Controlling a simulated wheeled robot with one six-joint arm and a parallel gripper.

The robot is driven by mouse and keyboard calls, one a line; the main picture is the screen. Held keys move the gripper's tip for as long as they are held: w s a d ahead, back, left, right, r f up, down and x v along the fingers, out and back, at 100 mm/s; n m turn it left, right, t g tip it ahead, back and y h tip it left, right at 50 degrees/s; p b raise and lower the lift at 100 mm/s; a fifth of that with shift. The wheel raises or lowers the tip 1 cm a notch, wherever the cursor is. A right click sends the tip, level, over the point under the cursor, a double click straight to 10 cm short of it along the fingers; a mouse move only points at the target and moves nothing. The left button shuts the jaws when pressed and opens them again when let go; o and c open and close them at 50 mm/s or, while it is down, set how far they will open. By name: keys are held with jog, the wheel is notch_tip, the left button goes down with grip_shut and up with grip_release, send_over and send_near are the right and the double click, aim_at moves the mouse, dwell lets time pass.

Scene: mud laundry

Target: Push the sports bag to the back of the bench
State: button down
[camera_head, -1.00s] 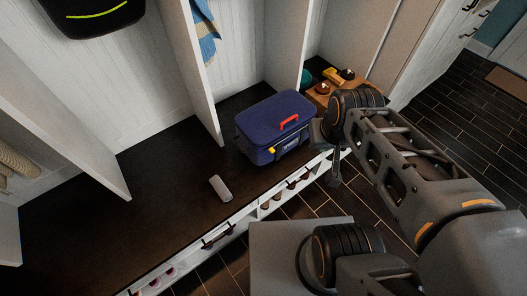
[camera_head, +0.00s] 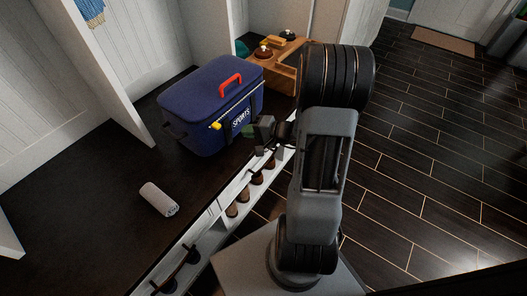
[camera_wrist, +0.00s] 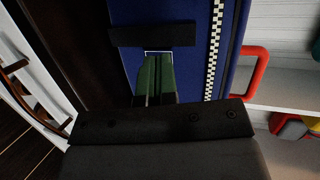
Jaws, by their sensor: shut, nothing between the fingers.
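The blue sports bag (camera_head: 190,98), with a red handle on top and a "SPORTS" label on its front, stands upright on the dark bench (camera_head: 90,190). Its front is near the bench's front edge. My gripper (camera_head: 248,131) is at the bag's front side, low and toward its right end. In the wrist view, my gripper's green fingers (camera_wrist: 154,75) are shut and empty, pointing at the bag's blue front (camera_wrist: 190,65). The tips are at or very close to the bag; I cannot tell whether they touch.
A rolled grey-white towel (camera_head: 158,198) lies on the bench left of the bag. A wooden crate (camera_head: 286,68) with small items stands to the right. White dividers (camera_head: 110,75) rise behind. Shoes (camera_head: 244,194) sit on a shelf below. Dark floor is clear at right.

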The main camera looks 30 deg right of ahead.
aim_at(242, 125)
jog(key=d+f+m+t+h, duration=0.1)
jog(key=d+f, duration=0.1)
jog(key=w+d+f+m+t+h+b, duration=0.1)
jog(key=d+f, duration=0.1)
jog(key=d+f+t+h+b, duration=0.1)
jog(key=f, duration=0.1)
jog(key=shift+w+d+f+m, duration=0.4)
jog(key=shift+r+p+x, duration=0.15)
jog(key=shift+r+x, duration=0.05)
jog(key=shift+x, duration=0.9)
jog(key=shift+r+p+x, duration=0.15)
jog(key=shift+r+x, duration=0.05)
jog(key=shift+x, duration=0.9)
jog(key=shift+r+p+x, duration=0.15)
jog(key=shift+r+x, duration=0.05)
jog(key=shift+x, duration=0.9)
jog(key=shift+w+a, duration=0.1)
jog(key=shift+w, duration=0.15)
